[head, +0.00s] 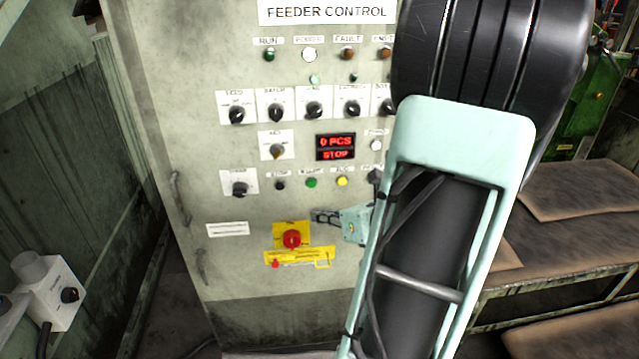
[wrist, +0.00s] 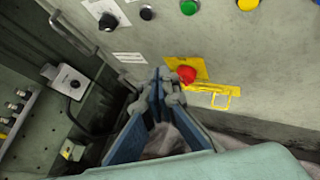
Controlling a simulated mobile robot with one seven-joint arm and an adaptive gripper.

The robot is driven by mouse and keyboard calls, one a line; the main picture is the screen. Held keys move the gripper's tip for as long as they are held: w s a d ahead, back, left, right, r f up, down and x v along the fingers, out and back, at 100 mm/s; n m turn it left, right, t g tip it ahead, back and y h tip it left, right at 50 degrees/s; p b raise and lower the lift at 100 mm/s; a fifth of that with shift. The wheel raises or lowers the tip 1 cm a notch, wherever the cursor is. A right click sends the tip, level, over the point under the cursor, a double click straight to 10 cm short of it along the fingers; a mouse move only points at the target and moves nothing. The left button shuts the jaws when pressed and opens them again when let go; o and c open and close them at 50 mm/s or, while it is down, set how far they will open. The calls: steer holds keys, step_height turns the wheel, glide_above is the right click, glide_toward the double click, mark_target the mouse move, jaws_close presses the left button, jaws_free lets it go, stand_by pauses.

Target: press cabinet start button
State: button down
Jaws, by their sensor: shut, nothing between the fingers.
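The feeder control cabinet (head: 240,290) has a row of small buttons. The green start button (head: 311,182) sits between a black button (head: 280,185) and a yellow one (head: 342,181). The green button also shows at the top edge of the wrist view (wrist: 189,7). My gripper (head: 316,216) is shut and empty, in front of the panel, below the green button in the head view. In the wrist view its fingertips (wrist: 167,76) appear beside the red emergency stop knob (wrist: 186,74); I cannot tell the gap to the panel. My arm hides the panel's right side.
The red knob (head: 291,239) has a yellow plate and a yellow bracket (head: 300,258) under it. Selector knobs (head: 313,109) and a red display (head: 336,147) reading "0 PCS STOP" are higher up. Door handles (head: 180,198) stick out at left. Brown-topped benches (head: 585,190) stand at right.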

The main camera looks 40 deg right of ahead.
mark_target(311, 184)
steer(key=shift+w, duration=0.1)
steer(key=shift+w+d, duration=0.75)
steer(key=shift+w, duration=0.5)
steer(key=shift+w+d, duration=0.7)
steer(key=shift+w, duration=0.5)
steer(key=shift+w+d, duration=0.75)
steer(key=shift+w, duration=0.5)
steer(key=shift+w+d, duration=0.25)
steer(key=shift+w, duration=0.1)
